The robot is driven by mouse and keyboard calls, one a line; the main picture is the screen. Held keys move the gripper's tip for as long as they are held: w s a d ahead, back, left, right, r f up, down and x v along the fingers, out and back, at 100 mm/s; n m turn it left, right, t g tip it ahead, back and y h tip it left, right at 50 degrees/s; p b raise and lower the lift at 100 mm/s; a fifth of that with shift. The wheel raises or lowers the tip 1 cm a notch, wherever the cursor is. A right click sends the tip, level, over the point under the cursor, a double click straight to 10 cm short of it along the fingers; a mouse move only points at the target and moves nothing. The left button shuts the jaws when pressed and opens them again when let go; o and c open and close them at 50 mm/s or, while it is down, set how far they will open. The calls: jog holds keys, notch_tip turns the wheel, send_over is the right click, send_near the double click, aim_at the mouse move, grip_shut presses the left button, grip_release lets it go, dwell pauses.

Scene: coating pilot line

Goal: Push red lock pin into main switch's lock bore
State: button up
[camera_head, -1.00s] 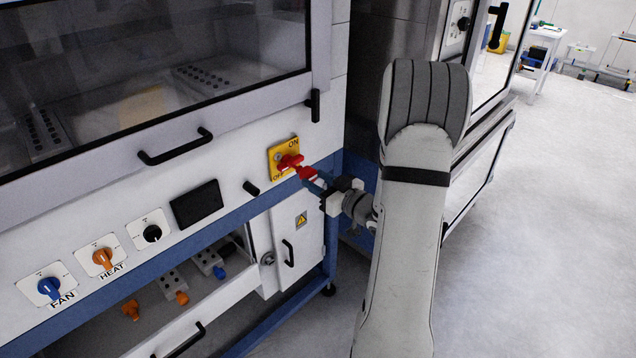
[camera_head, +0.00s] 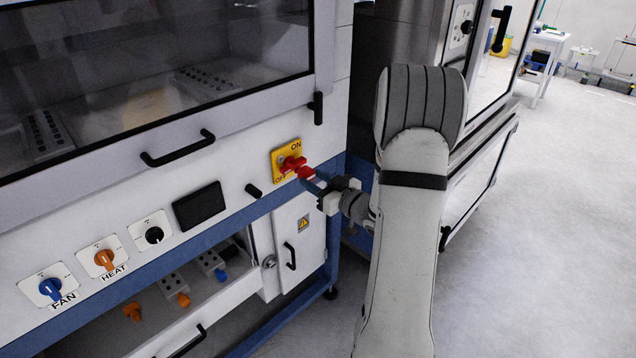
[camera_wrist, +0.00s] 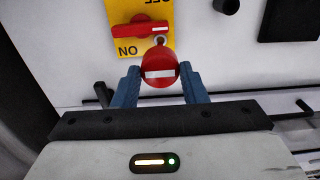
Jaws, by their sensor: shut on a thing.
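The main switch is a red rotary handle (camera_wrist: 138,29) on a yellow plate marked ON and OFF; the plate (camera_head: 277,172) is on the cabinet's front panel. My gripper (camera_wrist: 160,82) is shut on the red lock pin (camera_wrist: 161,68), whose round red head with a white bar sits between the blue fingers. In the head view the pin (camera_head: 307,173) appears right beside the switch handle.
A black knob (camera_head: 253,190) and a dark display (camera_head: 198,205) are left of the switch. Fan and heat knobs (camera_head: 104,258) are further left. A black door handle (camera_head: 178,148) juts out above. Open floor (camera_head: 540,230) lies to the right.

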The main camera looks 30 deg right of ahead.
aim_at(311, 177)
jog(key=shift+w+a, duration=0.2)
jog(key=shift+w, duration=0.45)
jog(key=shift+w+a, duration=0.15)
jog(key=shift+w, duration=0.15)
jog(key=shift+w+a+b, duration=0.25)
jog(key=shift+w+b, duration=0.1)
jog(key=shift+w, duration=0.35)
jog(key=o, duration=1.2)
jog(key=shift+c, duration=0.2)
jog(key=b+v, duration=0.1)
jog(key=v, duration=0.6)
jog(key=shift+s, duration=0.35)
jog(key=shift+d, duration=0.1)
